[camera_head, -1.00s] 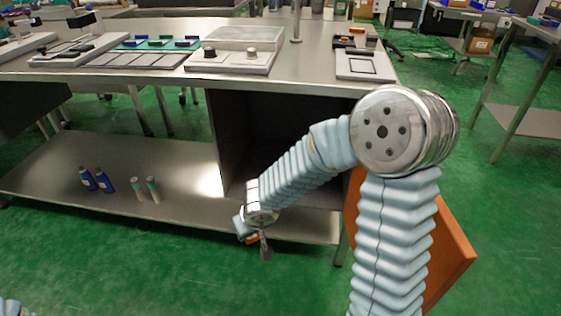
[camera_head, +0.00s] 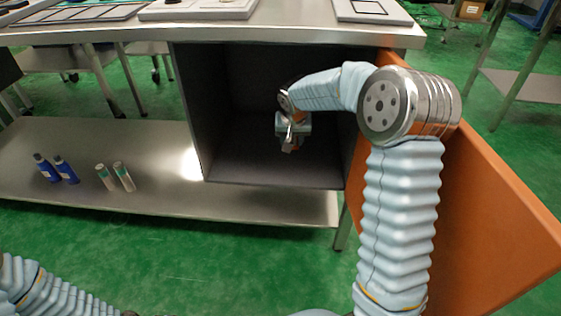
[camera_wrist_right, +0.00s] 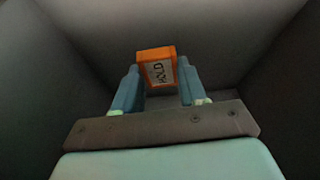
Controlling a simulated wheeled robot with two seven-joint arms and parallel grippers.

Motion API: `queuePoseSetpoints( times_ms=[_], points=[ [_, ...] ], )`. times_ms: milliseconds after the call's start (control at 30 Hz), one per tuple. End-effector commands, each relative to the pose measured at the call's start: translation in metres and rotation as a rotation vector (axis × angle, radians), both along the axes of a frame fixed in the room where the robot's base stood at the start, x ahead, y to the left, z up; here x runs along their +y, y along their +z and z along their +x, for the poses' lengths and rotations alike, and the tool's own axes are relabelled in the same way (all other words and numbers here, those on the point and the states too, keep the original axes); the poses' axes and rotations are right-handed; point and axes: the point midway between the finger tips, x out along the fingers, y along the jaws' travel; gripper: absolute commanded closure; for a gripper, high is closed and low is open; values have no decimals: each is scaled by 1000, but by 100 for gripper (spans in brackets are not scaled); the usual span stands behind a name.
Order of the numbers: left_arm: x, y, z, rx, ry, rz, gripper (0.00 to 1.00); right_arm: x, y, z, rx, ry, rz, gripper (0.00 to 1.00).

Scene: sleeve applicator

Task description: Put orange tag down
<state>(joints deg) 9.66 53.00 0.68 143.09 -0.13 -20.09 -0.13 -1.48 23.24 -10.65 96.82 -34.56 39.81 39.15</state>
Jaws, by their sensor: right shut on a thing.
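The orange tag (camera_wrist_right: 157,68) is a small orange-framed block with a pale face reading "HOLD". In the right wrist view it sits between the two blue fingers of my right gripper (camera_wrist_right: 158,82), which is shut on it. In the head view my right gripper (camera_head: 290,142) is inside the dark cabinet (camera_head: 230,150), above its floor and apart from it. The tag is too small to make out clearly there. My left gripper is out of view; only part of the left arm shows at the bottom left.
The cabinet's orange door (camera_head: 490,200) stands open at the right, beside my right arm. The steel bench top (camera_head: 300,30) is above the cabinet. Blue bottles (camera_head: 65,170) and white-and-green tubes (camera_head: 123,176) stand on the lower shelf (camera_head: 150,150). The cabinet floor looks bare.

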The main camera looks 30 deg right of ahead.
Motion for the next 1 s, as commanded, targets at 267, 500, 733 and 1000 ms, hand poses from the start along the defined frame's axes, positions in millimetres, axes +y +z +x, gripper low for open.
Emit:
queuePoseSetpoints(
  times_ms=[267,500,733,1000],
  points=[
    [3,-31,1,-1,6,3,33,-27,-14,19,0,-72,1,88],
    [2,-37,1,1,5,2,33,-27,-50,19,1,-74,-1,88],
    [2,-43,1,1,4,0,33,-27,-79,19,2,-73,-1,88],
    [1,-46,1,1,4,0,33,-27,-103,20,-3,-73,0,88]
  ],
)
